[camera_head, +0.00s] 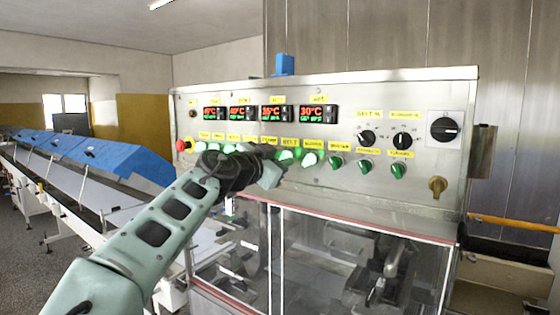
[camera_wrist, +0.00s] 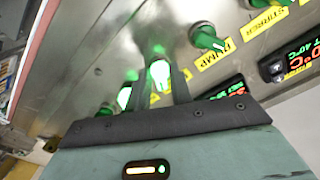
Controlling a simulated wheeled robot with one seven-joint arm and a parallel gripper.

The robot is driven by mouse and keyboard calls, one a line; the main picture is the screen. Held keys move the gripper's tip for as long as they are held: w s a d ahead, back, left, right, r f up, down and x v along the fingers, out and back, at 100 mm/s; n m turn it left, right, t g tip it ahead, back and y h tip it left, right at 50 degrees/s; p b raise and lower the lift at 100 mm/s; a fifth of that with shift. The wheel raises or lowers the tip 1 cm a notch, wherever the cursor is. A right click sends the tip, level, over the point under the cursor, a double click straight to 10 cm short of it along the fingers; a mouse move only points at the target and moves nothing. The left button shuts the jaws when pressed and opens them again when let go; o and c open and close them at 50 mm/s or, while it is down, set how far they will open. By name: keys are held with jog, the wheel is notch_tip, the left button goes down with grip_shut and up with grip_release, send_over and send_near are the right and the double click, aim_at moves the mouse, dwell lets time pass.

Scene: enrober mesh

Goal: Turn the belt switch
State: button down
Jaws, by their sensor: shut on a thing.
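The control panel (camera_head: 300,110) carries a row of green switches with yellow labels, several of them lit. My gripper (camera_head: 268,160) is against the middle of this row and hides part of it. In the wrist view my gripper (camera_wrist: 157,58) is shut on a lit green switch knob (camera_wrist: 160,73), with one dark finger on each side. I cannot read this knob's label, so I cannot tell for sure that it is the belt switch. A neighbouring lit switch (camera_wrist: 124,97) stands just left of the fingers, and another green switch (camera_wrist: 207,38) is to the right.
A red button (camera_head: 182,146) is at the panel's left end. Temperature displays (camera_head: 277,113) sit above the switch row, with black dials (camera_head: 403,141) and a rotary switch (camera_head: 445,128) to the right. A clear-fronted cabinet (camera_head: 340,260) is below. A conveyor with blue covers (camera_head: 125,160) runs at left.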

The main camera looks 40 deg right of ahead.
jog(key=shift+f, duration=0.1)
jog(key=n+b, duration=0.6)
jog(key=n, duration=0.5)
jog(key=shift+n, duration=0.4)
dwell(0.3)
jog(key=c, duration=1.5)
grip_release()
jog(key=shift+a, duration=0.1)
